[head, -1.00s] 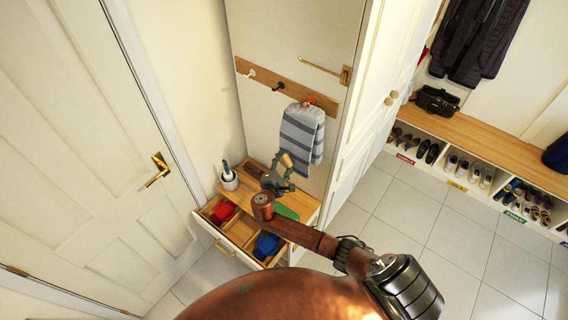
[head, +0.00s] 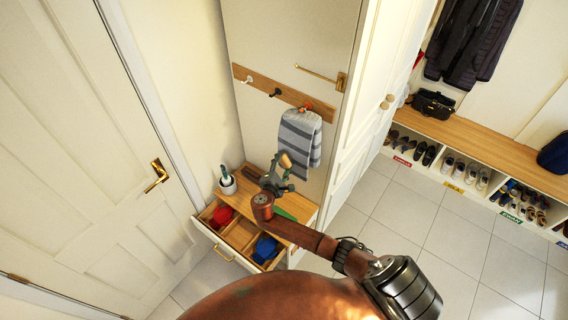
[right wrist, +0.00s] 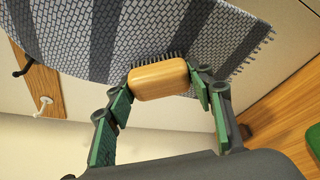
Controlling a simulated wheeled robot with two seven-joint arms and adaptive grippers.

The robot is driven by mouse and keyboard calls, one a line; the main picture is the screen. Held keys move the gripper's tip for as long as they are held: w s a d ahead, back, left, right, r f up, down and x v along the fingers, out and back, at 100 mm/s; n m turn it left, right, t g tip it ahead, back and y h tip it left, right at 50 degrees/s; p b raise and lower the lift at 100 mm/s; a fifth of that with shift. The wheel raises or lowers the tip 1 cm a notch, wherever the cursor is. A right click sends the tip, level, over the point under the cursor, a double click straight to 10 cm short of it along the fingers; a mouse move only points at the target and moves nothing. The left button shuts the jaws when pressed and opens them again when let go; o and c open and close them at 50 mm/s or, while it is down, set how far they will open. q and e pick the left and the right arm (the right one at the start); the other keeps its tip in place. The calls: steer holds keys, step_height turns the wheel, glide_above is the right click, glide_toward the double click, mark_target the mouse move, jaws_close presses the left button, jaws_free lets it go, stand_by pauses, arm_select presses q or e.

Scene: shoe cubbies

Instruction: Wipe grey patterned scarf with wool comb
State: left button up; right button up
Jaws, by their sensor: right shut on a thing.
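The grey patterned scarf (head: 298,142) hangs from an orange hook on the wooden hook rail, and its striped weave fills the upper part of the right wrist view (right wrist: 150,35). The wool comb, a light wooden block with dark bristles, shows in the right wrist view (right wrist: 160,80) and small in the head view (head: 286,161). My right gripper (head: 282,172) is shut on the comb, with its green finger pads on either side of the block. The bristles face the scarf and appear to touch it or lie very close. My left gripper is out of view.
Below the scarf stands a wooden cabinet (head: 240,190) with an open drawer (head: 237,240) holding red and blue items. A pot (head: 227,184) stands on top. A white door is at the left; a tall white cupboard (head: 360,140) is right of the scarf.

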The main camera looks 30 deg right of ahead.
mark_target(287, 149)
steer(key=shift+d+r+p, duration=0.2)
steer(key=shift+r+p, duration=3.1)
steer(key=shift+r, duration=0.75)
steer(key=shift+w+d+f+b, duration=0.1)
steer(key=shift+f+b, duration=1.35)
steer(key=shift+f, duration=0.4)
steer(key=shift+f+b, duration=2.65)
steer(key=shift+f, duration=0.65)
steer(key=shift+a+r, duration=0.1)
steer(key=shift+a, duration=0.1)
steer(key=shift+w+r+p, duration=0.15)
steer(key=shift+r+p, duration=0.7)
steer(key=shift+a+r+p, duration=0.2)
steer(key=shift+r+p, duration=0.5)
steer(key=shift+r, duration=0.2)
steer(key=shift+d+r+p, duration=0.15)
steer(key=shift+r+p, duration=1.25)
steer(key=shift+r, duration=0.25)
steer(key=shift+d+r+p, duration=0.1)
steer(key=shift+r+p, duration=1.3)
steer(key=shift+r, duration=0.25)
steer(key=shift+d, duration=0.1)
steer(key=shift+f, duration=0.2)
